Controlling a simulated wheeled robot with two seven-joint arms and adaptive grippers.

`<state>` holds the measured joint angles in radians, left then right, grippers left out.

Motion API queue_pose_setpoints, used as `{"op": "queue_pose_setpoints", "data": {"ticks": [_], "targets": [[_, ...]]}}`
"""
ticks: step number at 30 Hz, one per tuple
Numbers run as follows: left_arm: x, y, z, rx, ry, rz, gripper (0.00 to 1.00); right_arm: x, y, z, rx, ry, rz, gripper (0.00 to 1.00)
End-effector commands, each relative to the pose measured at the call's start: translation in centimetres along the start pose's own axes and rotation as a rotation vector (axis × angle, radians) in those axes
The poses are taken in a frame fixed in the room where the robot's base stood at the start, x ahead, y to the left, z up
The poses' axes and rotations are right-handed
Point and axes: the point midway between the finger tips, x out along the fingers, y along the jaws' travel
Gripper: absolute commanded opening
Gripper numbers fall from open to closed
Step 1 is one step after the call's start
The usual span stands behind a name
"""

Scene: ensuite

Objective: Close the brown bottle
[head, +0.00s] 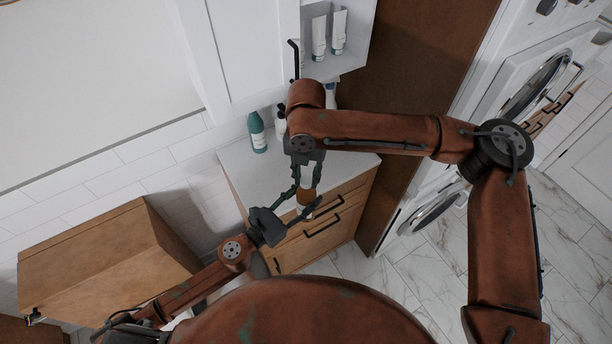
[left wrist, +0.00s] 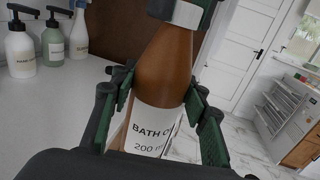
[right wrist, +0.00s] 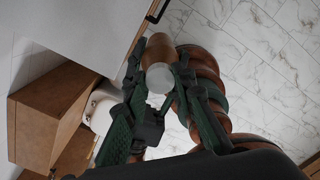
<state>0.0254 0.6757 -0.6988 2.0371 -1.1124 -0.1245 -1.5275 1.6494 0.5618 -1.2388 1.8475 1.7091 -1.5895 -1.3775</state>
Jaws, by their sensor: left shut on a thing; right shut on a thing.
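The brown bottle (left wrist: 162,70) has a white label reading "BATH O…" and shows between the arms in the head view (head: 305,195). My left gripper (head: 297,209) is shut on its body; the fingers flank the bottle in the left wrist view. A whitish cap (left wrist: 182,12) sits at the bottle's neck. My right gripper (head: 304,179) is shut on the cap from above. In the right wrist view the pale cap (right wrist: 160,77) lies between its fingertips, with brown behind it. The join of cap and neck is partly hidden, so I cannot tell whether the cap is tight.
A teal bottle (head: 257,133) and pump bottles (left wrist: 22,45) stand on the white counter (head: 238,160) behind. A drawer cabinet (head: 335,215) is below it. An open wall cabinet (head: 352,45) holds white tubes above. A wooden box-like cabinet (head: 110,250) stands at left. Marble floor is free at right.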

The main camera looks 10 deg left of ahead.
Motion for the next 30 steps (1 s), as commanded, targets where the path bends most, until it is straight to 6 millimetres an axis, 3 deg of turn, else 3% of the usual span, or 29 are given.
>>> {"op": "queue_pose_setpoints", "data": {"ticks": [6, 14, 30], "targets": [[0.03, -0.05, 0.16, 0.001, -0.003, -0.001, 0.00, -0.04, 0.05, -0.02, 0.000, 0.000, 0.001, 0.01], [0.03, -0.07, 0.17, 0.001, -0.003, -0.002, 0.00, -0.04, 0.08, -0.04, 0.064, 0.000, 0.002, 0.00], [0.03, -0.13, 0.16, 0.002, -0.003, -0.003, 0.00, 0.03, 0.11, -0.13, 1.084, 0.002, 0.003, 0.00]]}}
